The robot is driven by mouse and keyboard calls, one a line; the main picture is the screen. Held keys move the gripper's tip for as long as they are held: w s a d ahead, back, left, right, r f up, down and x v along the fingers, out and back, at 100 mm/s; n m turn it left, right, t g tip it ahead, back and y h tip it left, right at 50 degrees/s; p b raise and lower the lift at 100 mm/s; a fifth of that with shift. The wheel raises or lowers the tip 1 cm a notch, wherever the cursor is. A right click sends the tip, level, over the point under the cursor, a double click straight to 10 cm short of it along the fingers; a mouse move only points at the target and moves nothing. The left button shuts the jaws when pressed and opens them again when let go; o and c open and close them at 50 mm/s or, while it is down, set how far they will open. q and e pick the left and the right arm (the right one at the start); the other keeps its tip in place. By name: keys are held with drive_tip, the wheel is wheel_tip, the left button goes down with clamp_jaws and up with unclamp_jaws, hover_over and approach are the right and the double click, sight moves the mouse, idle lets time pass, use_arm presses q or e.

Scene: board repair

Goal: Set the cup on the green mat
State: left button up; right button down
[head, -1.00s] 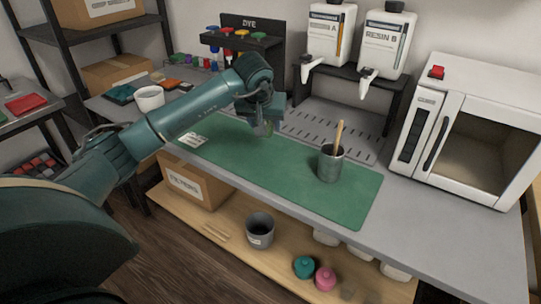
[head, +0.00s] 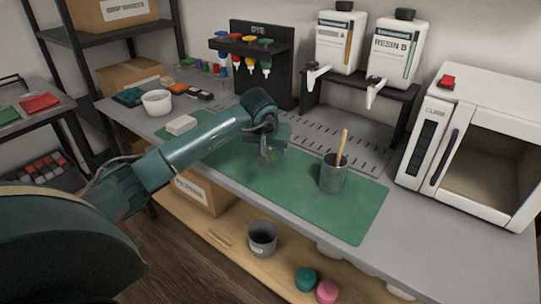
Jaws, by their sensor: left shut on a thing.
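My left gripper (head: 268,157) is shut on a small clear cup (head: 273,155), partly hidden by the fingers, with green showing in or through it. It is over the middle of the green mat (head: 340,220), left of the grey metal pot (head: 333,176) that stands on the mat with a wooden stick. I cannot tell whether the held cup touches the mat. My right gripper is not in view.
A white bowl (head: 157,103) and a white block (head: 181,124) are at the left. Behind stand the dye rack (head: 262,48), two resin dispensers (head: 395,48) and a white oven (head: 468,140). The mat's right end is clear.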

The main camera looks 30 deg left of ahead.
use_arm(q)
wheel_tip(320, 180, down, 2)
drive_tip(key=shift+f, duration=0.2)
drive_tip(key=shift+f, duration=0.15)
drive_tip(key=o, duration=1)
